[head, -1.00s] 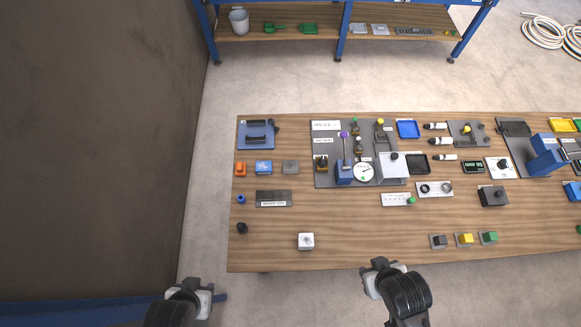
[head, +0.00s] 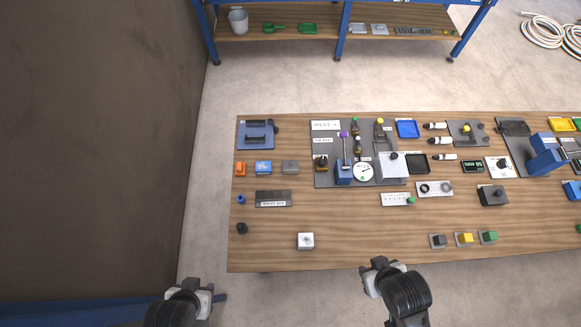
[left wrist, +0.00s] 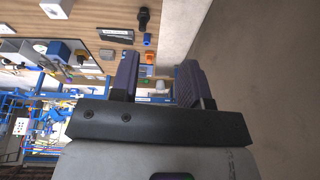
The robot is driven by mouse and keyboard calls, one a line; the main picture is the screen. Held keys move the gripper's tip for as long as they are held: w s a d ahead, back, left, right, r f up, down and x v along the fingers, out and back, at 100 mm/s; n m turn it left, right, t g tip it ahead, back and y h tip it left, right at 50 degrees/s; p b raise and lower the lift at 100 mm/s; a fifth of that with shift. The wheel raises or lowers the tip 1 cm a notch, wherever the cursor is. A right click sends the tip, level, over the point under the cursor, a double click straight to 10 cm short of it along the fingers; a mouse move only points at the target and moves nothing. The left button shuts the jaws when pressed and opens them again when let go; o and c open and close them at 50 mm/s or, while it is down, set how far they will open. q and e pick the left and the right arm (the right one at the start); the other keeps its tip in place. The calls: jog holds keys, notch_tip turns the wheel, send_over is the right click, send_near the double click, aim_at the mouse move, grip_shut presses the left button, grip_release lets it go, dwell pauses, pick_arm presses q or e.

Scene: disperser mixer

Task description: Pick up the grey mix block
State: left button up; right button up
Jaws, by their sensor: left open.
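The grey mix block (head: 290,167) sits on the wooden table (head: 330,225) in the head view, at the right end of a short row with an orange block (head: 240,168) and a blue block (head: 263,167). A small grey block in the left wrist view (left wrist: 107,54) seems to be the same one. My left gripper (head: 207,298) is off the table's front left corner, well short of the block. It is open and empty between its fingers in the left wrist view (left wrist: 156,85). My right gripper (head: 374,277) is at the table's front edge; its jaws are unclear.
A white block (head: 306,241) stands near the front edge. A dark tray (head: 273,198), a blue knob (head: 241,199) and a black knob (head: 242,228) lie in front of the row. A grey panel (head: 326,150) with instruments stands to its right. A wall is at left.

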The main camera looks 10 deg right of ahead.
pick_arm(q)
jog(key=o, duration=1.1)
